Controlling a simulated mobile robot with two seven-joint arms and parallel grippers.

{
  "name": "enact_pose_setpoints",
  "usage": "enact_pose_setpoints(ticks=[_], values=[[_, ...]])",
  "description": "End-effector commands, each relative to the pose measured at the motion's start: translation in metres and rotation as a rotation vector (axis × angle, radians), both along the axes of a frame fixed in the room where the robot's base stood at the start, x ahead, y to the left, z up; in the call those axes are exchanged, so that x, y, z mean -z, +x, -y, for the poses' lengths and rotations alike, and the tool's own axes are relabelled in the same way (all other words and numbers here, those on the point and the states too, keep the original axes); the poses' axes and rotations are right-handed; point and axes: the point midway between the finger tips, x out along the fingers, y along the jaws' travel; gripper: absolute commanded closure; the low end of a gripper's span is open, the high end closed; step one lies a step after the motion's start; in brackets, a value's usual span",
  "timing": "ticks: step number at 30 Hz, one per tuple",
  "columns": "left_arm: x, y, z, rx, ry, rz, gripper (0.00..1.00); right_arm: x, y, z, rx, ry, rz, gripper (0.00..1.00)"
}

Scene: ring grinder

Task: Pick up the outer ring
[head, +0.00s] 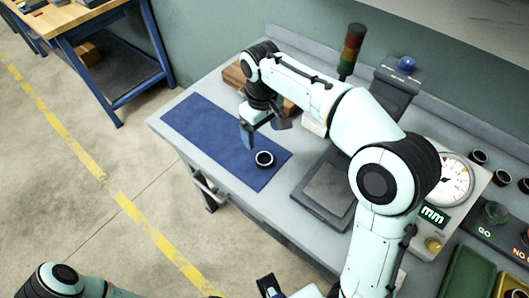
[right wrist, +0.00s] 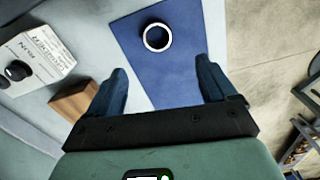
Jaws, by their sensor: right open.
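The outer ring (head: 264,166) is a small ring with a pale rim and dark sides. It lies flat on the blue mat (head: 205,125). In the right wrist view the ring (right wrist: 157,50) lies on the mat beyond the fingertips, roughly centred between them. My right gripper (head: 263,131) is open and empty above the mat, apart from the ring; its two blue fingers also show in the right wrist view (right wrist: 162,72). My left gripper (head: 269,284) shows only partly at the bottom edge of the head view, and its jaw opening is unclear.
The grey bench (head: 165,124) also holds a wooden block (head: 233,74), a dark square plate (head: 328,187), a signal tower (head: 351,50), a dial gauge (head: 455,180) and several dark rings at the right. The mat is clear around the ring.

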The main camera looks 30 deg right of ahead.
Motion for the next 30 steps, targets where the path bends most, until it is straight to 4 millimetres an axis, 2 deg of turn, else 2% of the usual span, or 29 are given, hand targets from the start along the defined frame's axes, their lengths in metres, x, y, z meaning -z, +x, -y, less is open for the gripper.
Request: enact_pose_setpoints(ticks=[1,3,9,16,24,30], values=[[0.005,-0.002,0.000,-0.001,0.000,-0.004,0.00,0.013,-0.001,0.000,0.000,0.000,-0.005,0.15],[0.008,-0.004,0.000,0.000,0.001,-0.005,0.00,0.028,-0.001,0.000,0.000,0.000,-0.006,0.15],[0.014,-0.006,0.000,-0.001,0.000,-0.007,0.00,0.060,-0.001,0.001,0.001,0.000,-0.004,0.15],[0.016,-0.007,0.000,-0.001,0.000,-0.008,0.00,0.075,-0.001,0.002,0.001,0.000,-0.003,0.15],[0.021,-0.009,0.000,0.000,0.000,-0.010,0.00,0.114,-0.003,0.006,0.000,-0.001,-0.004,0.15],[0.021,-0.009,0.000,0.000,0.000,-0.010,0.00,0.119,-0.002,0.006,0.000,0.000,-0.001,0.15]])
